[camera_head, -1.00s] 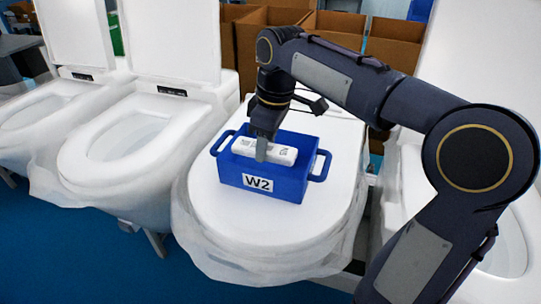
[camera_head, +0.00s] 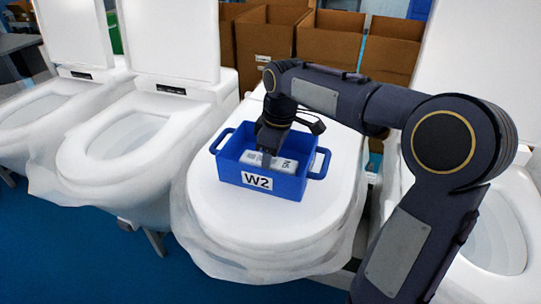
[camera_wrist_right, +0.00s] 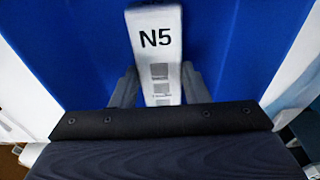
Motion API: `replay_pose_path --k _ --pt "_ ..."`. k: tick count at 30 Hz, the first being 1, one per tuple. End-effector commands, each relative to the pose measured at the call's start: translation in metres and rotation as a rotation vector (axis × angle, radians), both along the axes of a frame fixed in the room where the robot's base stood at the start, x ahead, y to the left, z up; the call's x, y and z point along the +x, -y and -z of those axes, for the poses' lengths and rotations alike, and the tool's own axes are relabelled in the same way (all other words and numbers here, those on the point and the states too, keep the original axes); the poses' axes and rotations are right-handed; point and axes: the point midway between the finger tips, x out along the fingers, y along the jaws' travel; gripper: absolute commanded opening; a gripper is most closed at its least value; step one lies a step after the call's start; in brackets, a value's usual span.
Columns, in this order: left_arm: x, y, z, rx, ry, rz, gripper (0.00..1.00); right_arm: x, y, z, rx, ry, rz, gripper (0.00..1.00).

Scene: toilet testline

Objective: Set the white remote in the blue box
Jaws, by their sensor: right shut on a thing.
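The white remote (camera_head: 286,165) is inside the blue box (camera_head: 232,175), low between its walls. In the right wrist view the remote (camera_wrist_right: 158,50) shows an "N5" label, with blue box surface (camera_wrist_right: 235,45) around it. My right gripper (camera_head: 266,160) reaches down into the box and is shut on the remote, one finger on each side of it (camera_wrist_right: 160,85). Whether the remote touches the box floor is hidden. The box has side handles and a "W2" label, and sits on a closed white toilet lid. My left gripper is not in view.
The box rests on the toilet lid (camera_head: 225,225), which is clear in front of it. More white toilets (camera_head: 120,150) stand at the left and one at the right. Open cardboard boxes (camera_head: 265,40) stand behind. The floor (camera_head: 80,250) is blue.

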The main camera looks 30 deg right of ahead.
Motion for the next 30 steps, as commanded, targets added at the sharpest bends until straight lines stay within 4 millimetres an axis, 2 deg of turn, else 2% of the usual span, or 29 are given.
replay_pose_path --k 1,6,13,17,20,30 --pt "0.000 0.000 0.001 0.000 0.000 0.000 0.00 0.000 0.000 0.001 0.000 0.000 0.000 0.44" --pt "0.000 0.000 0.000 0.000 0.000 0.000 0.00 0.000 0.000 0.001 -0.001 -0.001 0.000 0.63" --pt "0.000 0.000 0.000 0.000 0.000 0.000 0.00 0.000 0.000 0.000 0.000 0.000 0.000 0.63" --pt "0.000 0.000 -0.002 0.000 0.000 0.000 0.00 0.000 0.000 -0.007 0.000 0.001 0.000 0.63" --pt "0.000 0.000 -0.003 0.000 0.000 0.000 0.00 -0.001 0.002 -0.021 0.000 0.003 0.000 0.63" --pt "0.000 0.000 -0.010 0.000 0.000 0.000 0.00 -0.009 0.008 -0.093 0.000 0.004 0.000 0.63"
